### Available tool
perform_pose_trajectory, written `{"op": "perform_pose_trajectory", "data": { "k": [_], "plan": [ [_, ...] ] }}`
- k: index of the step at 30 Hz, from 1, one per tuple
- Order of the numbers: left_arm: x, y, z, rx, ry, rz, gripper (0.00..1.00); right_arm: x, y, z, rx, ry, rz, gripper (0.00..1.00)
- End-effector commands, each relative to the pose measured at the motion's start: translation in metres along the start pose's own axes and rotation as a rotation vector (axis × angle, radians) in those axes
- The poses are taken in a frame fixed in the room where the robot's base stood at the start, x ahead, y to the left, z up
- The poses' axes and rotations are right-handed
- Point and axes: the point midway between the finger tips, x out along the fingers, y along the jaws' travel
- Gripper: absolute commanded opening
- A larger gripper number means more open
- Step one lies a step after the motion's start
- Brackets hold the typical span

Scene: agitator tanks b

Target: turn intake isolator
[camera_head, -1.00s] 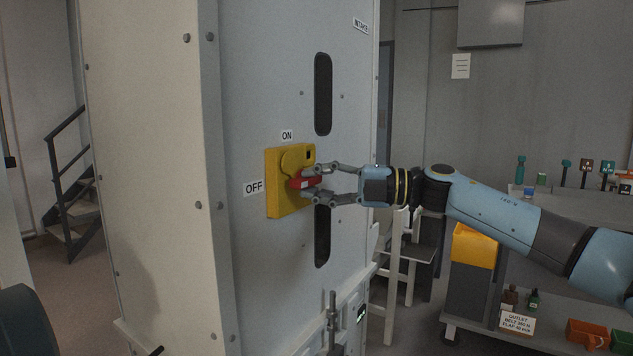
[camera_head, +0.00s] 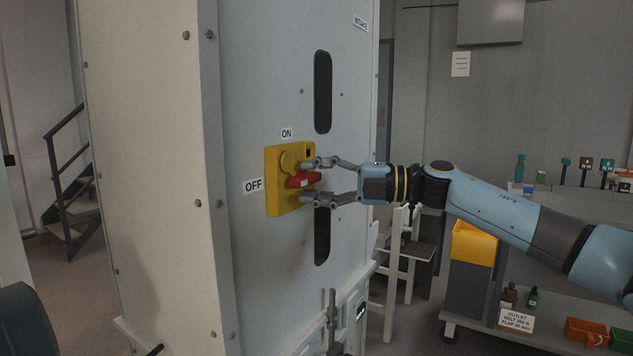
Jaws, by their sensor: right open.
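The intake isolator is a yellow plate (camera_head: 277,196) with a red handle (camera_head: 299,180) on the front face of a tall grey cabinet (camera_head: 270,90). The handle lies roughly level. An ON label (camera_head: 287,133) sits above the plate and an OFF label (camera_head: 253,186) sits to its left. My right gripper (camera_head: 308,181) comes in from the right and is open. One finger is above the handle and the other below it, with the handle's right end between or just before the fingertips. Contact cannot be told. My left gripper is not in view.
Two dark slots (camera_head: 323,92) are in the cabinet face, above and below the isolator's level. A white chair-like frame (camera_head: 404,262) stands behind my right arm. A bench and a cart with a yellow bin (camera_head: 474,244) stand at right. Stairs (camera_head: 75,190) are at far left.

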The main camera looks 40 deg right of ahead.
Motion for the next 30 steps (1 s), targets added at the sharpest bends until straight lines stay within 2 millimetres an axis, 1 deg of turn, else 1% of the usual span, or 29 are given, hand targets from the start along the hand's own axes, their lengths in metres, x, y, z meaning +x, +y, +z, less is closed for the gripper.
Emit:
{"op": "perform_pose_trajectory", "data": {
  "k": [2, 5, 8, 15, 21, 25, 30],
  "plan": [
    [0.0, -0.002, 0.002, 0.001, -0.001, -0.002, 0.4, -0.001, 0.0, 0.0, 0.001, 0.0, -0.001, 0.4],
    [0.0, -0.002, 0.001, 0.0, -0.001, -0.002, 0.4, -0.009, -0.001, 0.0, -0.001, 0.0, -0.003, 0.4],
    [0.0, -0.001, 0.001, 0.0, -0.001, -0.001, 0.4, -0.025, -0.002, 0.0, 0.0, 0.001, -0.007, 0.4],
    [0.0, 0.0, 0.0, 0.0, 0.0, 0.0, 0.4, -0.074, -0.003, 0.0, 0.001, 0.003, -0.011, 0.4],
    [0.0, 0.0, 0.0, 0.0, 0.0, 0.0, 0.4, -0.103, -0.003, -0.001, 0.001, 0.004, -0.009, 0.4],
    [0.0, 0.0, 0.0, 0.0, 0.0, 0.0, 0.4, -0.114, -0.002, 0.0, 0.0, 0.003, -0.006, 0.4],
    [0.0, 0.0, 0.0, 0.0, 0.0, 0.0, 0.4, -0.119, -0.001, 0.0, -0.001, 0.001, -0.002, 0.4]
  ]
}}
